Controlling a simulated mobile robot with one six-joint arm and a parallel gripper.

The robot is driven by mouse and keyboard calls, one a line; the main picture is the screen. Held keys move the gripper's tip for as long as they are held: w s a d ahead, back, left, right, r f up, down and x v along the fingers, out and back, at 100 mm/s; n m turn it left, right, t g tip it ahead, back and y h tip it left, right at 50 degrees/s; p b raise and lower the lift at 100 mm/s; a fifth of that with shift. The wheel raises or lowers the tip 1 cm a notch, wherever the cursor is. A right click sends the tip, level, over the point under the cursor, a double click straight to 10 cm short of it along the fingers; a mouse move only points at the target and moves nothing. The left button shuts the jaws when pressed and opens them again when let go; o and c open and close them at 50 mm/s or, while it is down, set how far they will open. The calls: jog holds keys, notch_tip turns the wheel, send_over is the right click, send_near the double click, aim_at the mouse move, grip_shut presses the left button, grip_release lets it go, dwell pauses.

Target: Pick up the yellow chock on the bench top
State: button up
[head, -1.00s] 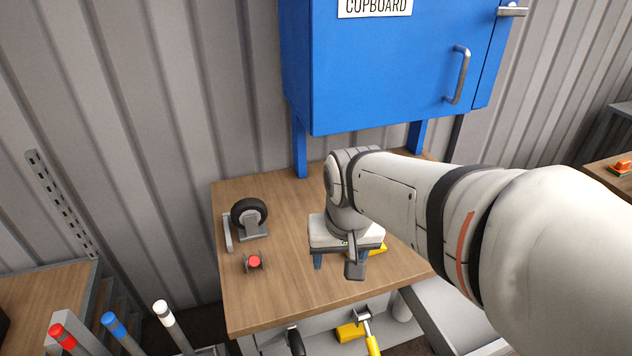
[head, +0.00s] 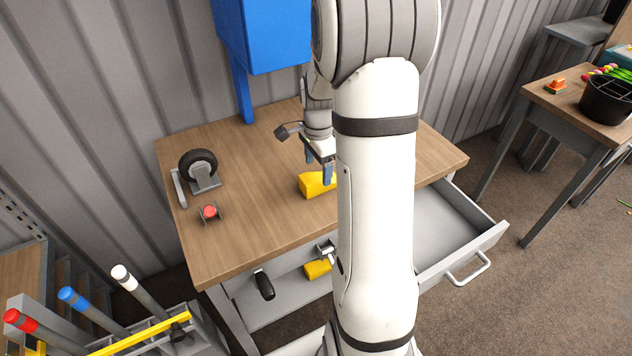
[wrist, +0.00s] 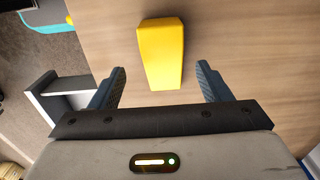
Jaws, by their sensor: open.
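The yellow chock (head: 315,185) lies on the wooden bench top (head: 260,215), near its middle. My arm hides its right end in the head view. In the wrist view the chock (wrist: 161,53) lies ahead of my gripper (wrist: 162,80), its near end roughly level with the two fingertips and between them in the picture. The gripper is open and empty, with clear space on both sides of the chock. In the head view my gripper (head: 318,168) is above the bench, over the chock. I cannot tell the exact height between them.
A caster wheel (head: 199,166) and a small red-and-grey part (head: 209,212) stand on the bench's left. An open drawer (head: 455,230) juts out at the right. A side table (head: 550,95) holds a black container (head: 606,98).

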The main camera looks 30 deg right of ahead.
aim_at(317, 177)
notch_tip(317, 177, down, 5)
jog(key=shift+w+f, duration=0.1)
jog(key=shift+w, duration=0.05)
jog(key=shift+c, duration=0.3)
jog(key=c, duration=1.2)
